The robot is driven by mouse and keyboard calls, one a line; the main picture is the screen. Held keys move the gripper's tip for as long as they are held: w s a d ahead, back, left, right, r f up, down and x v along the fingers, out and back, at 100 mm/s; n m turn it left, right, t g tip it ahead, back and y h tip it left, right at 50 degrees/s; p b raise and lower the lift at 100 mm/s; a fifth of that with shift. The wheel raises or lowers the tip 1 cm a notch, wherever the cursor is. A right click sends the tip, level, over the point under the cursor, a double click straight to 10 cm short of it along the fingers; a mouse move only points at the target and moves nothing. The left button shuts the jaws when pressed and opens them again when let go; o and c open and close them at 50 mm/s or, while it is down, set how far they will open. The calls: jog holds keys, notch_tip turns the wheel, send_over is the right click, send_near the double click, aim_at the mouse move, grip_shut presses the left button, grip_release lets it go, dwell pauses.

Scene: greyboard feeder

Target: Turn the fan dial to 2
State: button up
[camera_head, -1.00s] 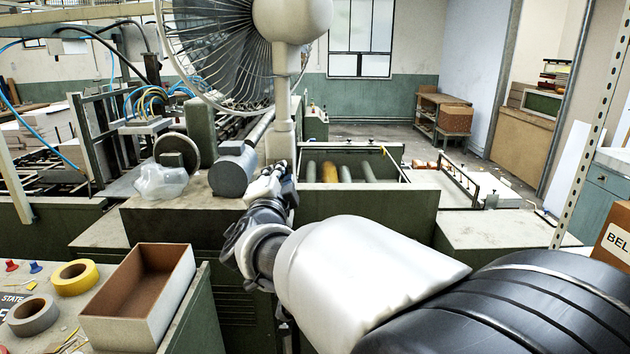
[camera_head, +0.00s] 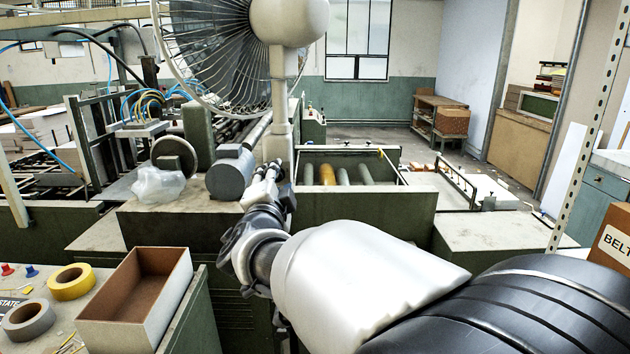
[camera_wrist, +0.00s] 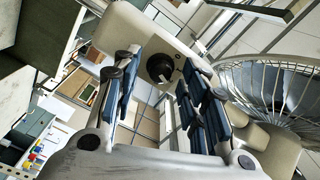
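The fan (camera_head: 232,60) has a wire cage and stands on a pale post (camera_head: 280,110) in the head view. Its cage also shows at the right of the wrist view (camera_wrist: 275,85). A round black dial (camera_wrist: 160,68) sits on the fan's pale housing (camera_wrist: 130,32) in the wrist view. The dial's number marks are too small to read. My gripper (camera_wrist: 155,82) is open, with blue-padded fingers on either side of the dial in the picture. Nothing is held, and I cannot tell any touch. In the head view my gripper (camera_head: 268,174) is by the post's foot; the dial does not show there.
A grey motor (camera_head: 230,172) and a clear plastic bag (camera_head: 160,185) lie left of my gripper. An open box (camera_head: 170,300) and tape rolls (camera_head: 72,281) sit on the front left bench. Rollers (camera_head: 345,175) lie in a frame to the right.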

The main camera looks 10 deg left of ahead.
jog(key=v, duration=1.1)
jog(key=shift+s, duration=0.4)
jog(key=s+d+f+n+g+y, duration=0.1)
jog(key=d+n+g, duration=0.15)
jog(key=d, duration=0.35)
jog(key=s+d+f+n+g+y, duration=0.1)
jog(key=s+d+f+n+g, duration=0.1)
jog(key=d+n, duration=0.3)
jog(key=s+d+f+n+g+h, duration=0.1)
jog(key=s+d+f+g+h, duration=0.1)
jog(key=s+d+f, duration=0.3)
jog(key=s+d+f+n+g+h, duration=0.1)
jog(key=s+d+f+g+h, duration=0.1)
jog(key=s+d, duration=0.7)
jog(key=s+d+f+n+g+h, duration=0.1)
jog(key=s+d+f+g+h, duration=0.1)
jog(key=s+d+f+g, duration=0.2)
jog(key=s+d+f, duration=0.3)
jog(key=d, duration=0.2)
jog(key=shift+s+d+f, duration=0.15)
jog(key=shift+s+f, duration=0.05)
jog(key=shift+f, duration=0.1)
